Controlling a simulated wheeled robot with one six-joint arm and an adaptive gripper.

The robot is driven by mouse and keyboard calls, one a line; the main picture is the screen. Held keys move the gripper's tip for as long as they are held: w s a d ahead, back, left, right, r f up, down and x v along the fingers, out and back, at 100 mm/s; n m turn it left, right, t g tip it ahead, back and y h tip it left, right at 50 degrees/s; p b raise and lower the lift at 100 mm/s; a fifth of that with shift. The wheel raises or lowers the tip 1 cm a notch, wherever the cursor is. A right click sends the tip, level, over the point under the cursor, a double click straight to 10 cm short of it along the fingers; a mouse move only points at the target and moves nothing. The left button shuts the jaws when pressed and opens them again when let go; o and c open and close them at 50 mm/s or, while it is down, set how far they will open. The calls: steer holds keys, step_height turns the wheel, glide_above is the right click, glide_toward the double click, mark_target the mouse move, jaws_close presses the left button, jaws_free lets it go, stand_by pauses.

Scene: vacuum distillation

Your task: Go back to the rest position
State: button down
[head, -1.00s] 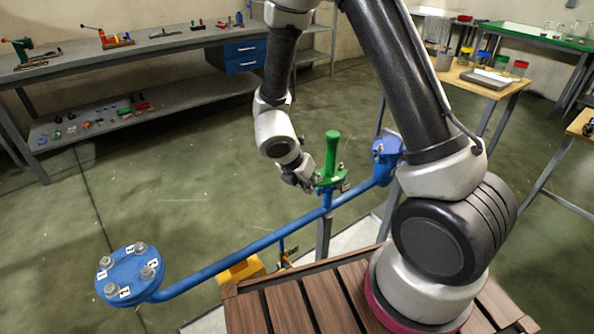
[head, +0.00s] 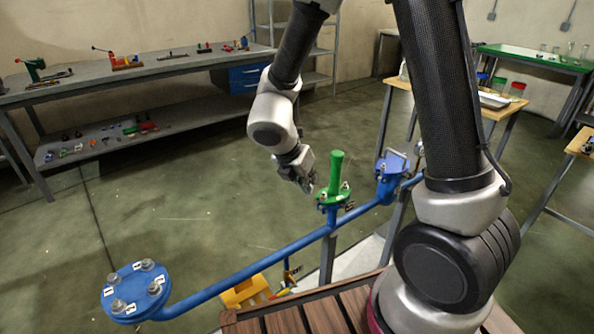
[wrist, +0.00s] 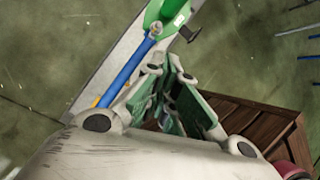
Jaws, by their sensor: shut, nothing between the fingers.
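My gripper (head: 308,188) is in the middle of the head view, just left of the green valve handle and apart from it. Its fingers are shut and empty. In the wrist view my gripper (wrist: 168,72) points toward the blue pipe, with its fingertips close together. The green valve (head: 335,182) stands upright on the blue pipe (head: 255,258). Part of it shows at the top of the wrist view (wrist: 170,14). The pipe ends at the lower left in a blue flange (head: 136,291) with numbered bolts.
A blue fitting (head: 391,176) sits on the pipe right of the valve. A yellow object (head: 243,293) lies under the pipe. A long grey workbench (head: 150,68) with tools stands at the back left. Wooden slats (head: 300,314) lie before my base. The floor at left is clear.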

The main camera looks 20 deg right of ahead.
steer(key=shift+r, duration=0.1)
steer(key=w+a+n+t+y, duration=0.3)
steer(key=w+a+n+y, duration=0.3)
steer(key=n, duration=1)
steer(key=s+a+r+n+g+y, duration=0.15)
steer(key=s+r+n, duration=0.25)
steer(key=n, duration=0.4)
steer(key=s+a+r+n+y, duration=0.1)
steer(key=s+r+n+y, duration=0.2)
steer(key=n, duration=0.6)
steer(key=s+d+r+n+h, duration=0.2)
steer(key=s+d+r+n, duration=0.4)
steer(key=d, duration=0.5)
steer(key=s+d+r+n+h, duration=0.3)
steer(key=s+d+r+n, duration=0.3)
steer(key=s+d, duration=0.5)
steer(key=shift+d+r+n, duration=0.35)
steer(key=shift+r+n, duration=0.05)
steer(key=shift+r, duration=0.75)
